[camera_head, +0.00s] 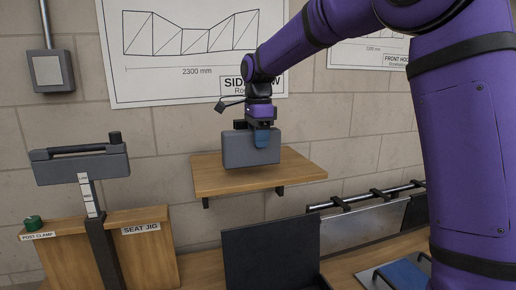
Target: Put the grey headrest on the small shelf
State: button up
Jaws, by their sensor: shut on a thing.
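The grey headrest (239,150) is a rounded grey block in the middle of the head view. The headrest is upright over the small wooden shelf (293,172), which is fixed to the block wall on dark brackets. Its lower edge appears close to the shelf top; I cannot tell whether they touch. The far finger is hidden behind the headrest.
A seat jig (152,217) with a post and grey clamp head (80,168) stands at the left. A dark upright panel (270,254) stands below the shelf. Metal rails (370,199) are at the right. The shelf's right part is bare.

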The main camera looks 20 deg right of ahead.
jog(key=shift+s+a+f, duration=0.1)
jog(key=shift+f, duration=1.35)
jog(key=shift+f, duration=0.15)
jog(key=o, duration=1)
jog(key=shift+o, duration=0.2)
